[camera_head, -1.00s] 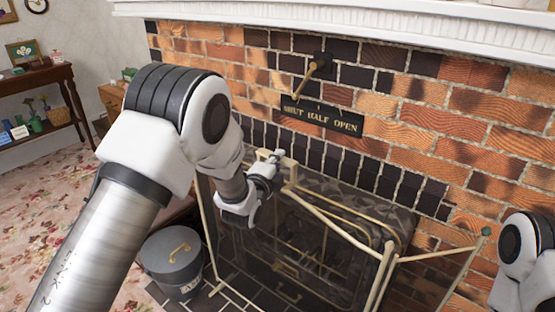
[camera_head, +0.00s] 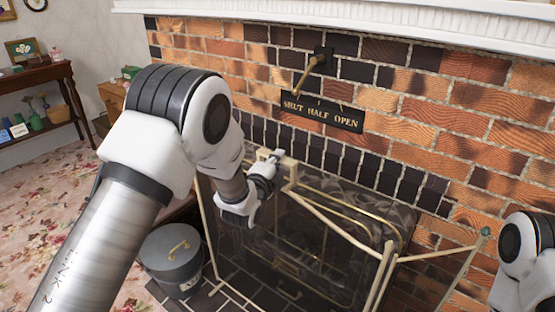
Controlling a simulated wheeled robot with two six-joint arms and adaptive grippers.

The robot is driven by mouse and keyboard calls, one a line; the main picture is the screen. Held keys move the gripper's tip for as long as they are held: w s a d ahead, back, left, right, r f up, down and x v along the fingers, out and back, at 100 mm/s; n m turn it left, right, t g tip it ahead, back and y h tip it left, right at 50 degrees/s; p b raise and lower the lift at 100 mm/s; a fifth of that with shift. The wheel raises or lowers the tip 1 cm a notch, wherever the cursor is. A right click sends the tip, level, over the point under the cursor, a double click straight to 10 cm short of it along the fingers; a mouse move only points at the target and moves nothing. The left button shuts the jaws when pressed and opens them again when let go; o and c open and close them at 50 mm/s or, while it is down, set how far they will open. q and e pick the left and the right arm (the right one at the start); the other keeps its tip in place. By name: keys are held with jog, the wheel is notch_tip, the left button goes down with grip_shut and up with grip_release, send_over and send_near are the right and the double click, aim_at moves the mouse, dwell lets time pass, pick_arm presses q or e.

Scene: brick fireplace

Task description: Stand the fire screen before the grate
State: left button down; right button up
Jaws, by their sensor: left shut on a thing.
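The fire screen (camera_head: 211,240) has a thin cream-gold frame and dark see-through panels. It stands upright in front of the fireplace opening, its side panel angled out at the right. The grate (camera_head: 292,270) shows only dimly behind the screen's panel. My left gripper (camera_head: 277,157) is shut on the screen's top edge, at a cream block near its upper left corner. My left wrist and forearm hide part of the screen's left side. My right gripper is not in view; only a link of my right arm shows at the right edge.
A grey lidded bucket (camera_head: 172,262) stands on the dark hearth tiles (camera_head: 232,298), close to the screen's left side. A brass lever (camera_head: 308,75) sticks out above the "SHUT HALF OPEN" plate (camera_head: 320,112) on the brick wall. Floral carpet (camera_head: 45,190) lies clear at the left.

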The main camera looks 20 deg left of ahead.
pick_arm(q)
jog(key=shift+f+b, duration=0.35)
jog(key=shift+b, duration=0.05)
dwell(0.5)
jog(key=shift+w+d, duration=0.1)
jog(key=shift+w, duration=0.15)
dwell(0.4)
jog(key=c, duration=1.3)
grip_release()
jog(key=shift+o, duration=0.6)
jog(key=shift+s, duration=0.15)
jog(key=shift+o, duration=0.4)
jog(key=shift+f, duration=0.25)
jog(key=shift+o, duration=1.3)
jog(key=shift+r, duration=0.1)
